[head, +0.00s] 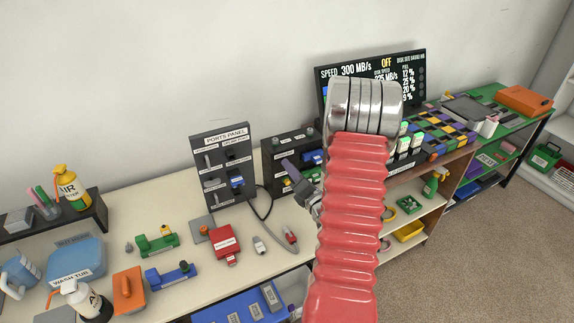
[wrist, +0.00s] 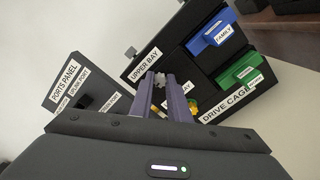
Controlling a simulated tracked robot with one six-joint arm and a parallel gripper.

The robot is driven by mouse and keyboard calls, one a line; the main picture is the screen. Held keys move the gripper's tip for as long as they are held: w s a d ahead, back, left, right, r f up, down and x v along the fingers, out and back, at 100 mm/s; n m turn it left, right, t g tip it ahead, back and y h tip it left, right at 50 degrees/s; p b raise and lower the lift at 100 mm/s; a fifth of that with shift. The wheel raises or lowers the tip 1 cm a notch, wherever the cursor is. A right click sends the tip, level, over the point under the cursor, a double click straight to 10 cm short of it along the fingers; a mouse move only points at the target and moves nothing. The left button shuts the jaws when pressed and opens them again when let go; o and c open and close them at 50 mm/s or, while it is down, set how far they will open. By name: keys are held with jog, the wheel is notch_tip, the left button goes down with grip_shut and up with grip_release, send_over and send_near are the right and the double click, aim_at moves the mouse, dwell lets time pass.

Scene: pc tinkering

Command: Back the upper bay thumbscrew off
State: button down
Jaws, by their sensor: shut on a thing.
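The black drive cage (head: 292,145) stands on the bench behind my arm; in the wrist view the drive cage (wrist: 200,58) appears tilted. It carries an UPPER BAY label (wrist: 146,62), a blue drive (wrist: 212,38) marked FAMILY and a green drive (wrist: 240,73). A small grey knurled thumbscrew (wrist: 160,81) sits between my purple fingertips, by the upper bay label. My gripper (wrist: 161,84) is shut on it. In the head view my gripper (head: 292,170) is at the cage front, partly hidden by my red arm. Whether the thumbscrew is still threaded in cannot be told.
The ports panel (head: 222,165) stands just left of the cage, with a cable beside it. A red box (head: 224,240) and small plugs lie in front. A screen (head: 345,70) reading OFF stands behind. A yellow part (wrist: 190,106) shows beside my right finger.

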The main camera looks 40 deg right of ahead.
jog(key=c, duration=1.8)
grip_release()
jog(key=v, duration=0.6)
